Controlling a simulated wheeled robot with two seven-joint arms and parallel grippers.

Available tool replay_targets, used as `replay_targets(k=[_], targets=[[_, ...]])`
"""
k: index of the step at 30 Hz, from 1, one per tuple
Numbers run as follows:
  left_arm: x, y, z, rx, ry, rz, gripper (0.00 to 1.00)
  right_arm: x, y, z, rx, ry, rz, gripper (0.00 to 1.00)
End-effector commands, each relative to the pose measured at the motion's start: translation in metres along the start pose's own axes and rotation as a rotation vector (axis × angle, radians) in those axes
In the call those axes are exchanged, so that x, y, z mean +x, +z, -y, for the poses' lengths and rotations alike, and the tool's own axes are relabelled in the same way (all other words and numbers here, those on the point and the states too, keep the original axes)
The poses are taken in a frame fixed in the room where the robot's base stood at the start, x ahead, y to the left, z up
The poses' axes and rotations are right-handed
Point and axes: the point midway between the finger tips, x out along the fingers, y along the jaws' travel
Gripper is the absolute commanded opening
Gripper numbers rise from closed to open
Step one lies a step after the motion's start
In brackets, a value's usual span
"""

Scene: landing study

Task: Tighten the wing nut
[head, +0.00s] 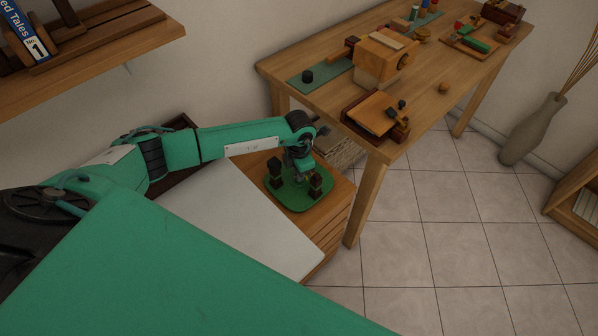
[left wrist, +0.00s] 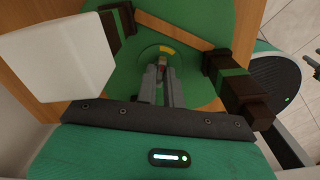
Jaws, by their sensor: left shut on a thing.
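A green board (head: 298,197) with dark wooden posts (head: 315,180) sits on a wooden cabinet. It also shows in the left wrist view (left wrist: 205,20), with a dark post on either side. My left gripper (head: 299,163) points down over the middle of the board, between the posts. In the left wrist view its two grey fingers (left wrist: 162,76) are shut on a small reddish piece (left wrist: 162,65), which seems to be the wing nut and is mostly hidden by them. A yellow mark (left wrist: 167,49) shows on the green disc just beyond the fingertips.
The cabinet (head: 333,212) has a white top surface (head: 235,205) beside the board. A wooden table (head: 330,93) stands behind, carrying a wooden block device (head: 380,58) and other items. A shelf (head: 100,45) hangs at upper left.

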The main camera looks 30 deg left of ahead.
Motion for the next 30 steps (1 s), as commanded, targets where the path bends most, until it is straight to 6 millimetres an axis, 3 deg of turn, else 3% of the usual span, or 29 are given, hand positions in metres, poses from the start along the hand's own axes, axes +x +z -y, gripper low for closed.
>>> replay_targets(k=[2,3,6,17,20,30], targets=[[0.000,0.000,-0.001,-0.001,0.001,0.001,0.00,0.000,0.000,0.000,0.000,0.000,0.000,0.36],[-0.001,0.000,-0.001,-0.001,0.001,0.001,0.15,0.000,0.000,0.000,0.000,0.000,0.000,0.36],[0.000,0.000,0.000,-0.001,0.001,0.001,0.31,0.000,0.000,0.000,-0.001,0.000,0.000,0.36],[-0.006,0.001,-0.001,-0.001,0.001,0.001,0.31,0.001,0.000,0.000,-0.001,0.000,0.000,0.36],[-0.019,0.001,-0.001,0.000,0.001,0.004,0.31,0.001,0.000,0.000,-0.001,0.000,0.002,0.36],[-0.095,0.001,-0.001,0.000,0.003,0.004,0.31,-0.006,-0.014,0.001,0.001,-0.001,-0.008,0.36]])
